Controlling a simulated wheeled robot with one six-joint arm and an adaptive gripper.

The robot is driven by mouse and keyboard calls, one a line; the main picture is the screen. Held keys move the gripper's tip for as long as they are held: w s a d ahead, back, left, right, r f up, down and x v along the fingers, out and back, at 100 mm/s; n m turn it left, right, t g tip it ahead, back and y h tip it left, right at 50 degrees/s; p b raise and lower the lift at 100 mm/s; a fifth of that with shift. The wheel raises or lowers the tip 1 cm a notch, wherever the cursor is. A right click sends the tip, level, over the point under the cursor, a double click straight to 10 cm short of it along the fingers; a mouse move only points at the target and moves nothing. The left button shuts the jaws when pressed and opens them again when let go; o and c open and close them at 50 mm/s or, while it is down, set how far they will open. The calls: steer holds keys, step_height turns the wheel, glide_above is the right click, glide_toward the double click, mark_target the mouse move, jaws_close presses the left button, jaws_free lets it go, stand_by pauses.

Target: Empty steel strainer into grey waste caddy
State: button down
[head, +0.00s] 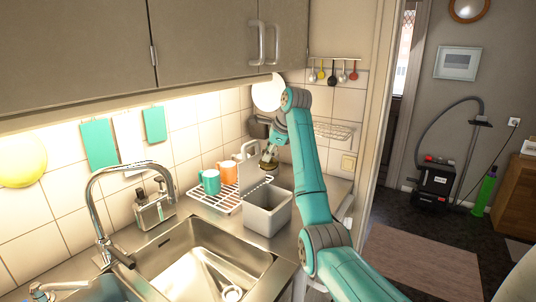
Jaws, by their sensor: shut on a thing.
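The grey waste caddy (267,218) stands open on the counter to the right of the sink, with a pale upright panel, seemingly its lid, behind it. My gripper (268,161) is above the back of the caddy, pointing down. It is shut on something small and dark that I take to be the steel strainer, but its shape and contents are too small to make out. Whether anything lies inside the caddy cannot be seen.
A white rack (214,198) with a teal mug (210,182) and an orange mug (228,173) stands left of the caddy. The steel sink (195,275) and curved tap (103,205) are nearer. Wall cupboards (210,35) overhang the counter. Utensils (332,78) hang at the back.

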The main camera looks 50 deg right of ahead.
steer(key=shift+s+a+r+t+h, duration=0.1)
steer(key=shift+s+a+t+h, duration=0.2)
steer(key=shift+t+h, duration=0.35)
stand_by(0.8)
steer(key=shift+s+a+n+t+h, duration=0.25)
steer(key=shift+a+n+t+h, duration=0.25)
steer(key=shift+t+h, duration=0.4)
stand_by(1.0)
steer(key=shift+h, duration=0.25)
steer(key=shift+s+a+f, duration=0.1)
steer(key=shift+f, duration=0.15)
steer(key=shift+t+h, duration=0.25)
steer(key=shift+h, duration=0.15)
steer(key=shift+s+a+f+n+t+h, duration=0.35)
steer(key=shift+a+n+t+h, duration=0.15)
steer(key=shift+t+h, duration=0.2)
stand_by(1.0)
steer(key=shift+s+a+f+t+h, duration=0.1)
steer(key=shift+f+t+h, duration=0.05)
steer(key=shift+t+h, duration=0.15)
steer(key=shift+s+a+f+t+h, duration=0.1)
steer(key=shift+a+f+t+h, duration=0.15)
steer(key=shift+t, duration=0.25)
stand_by(0.7)
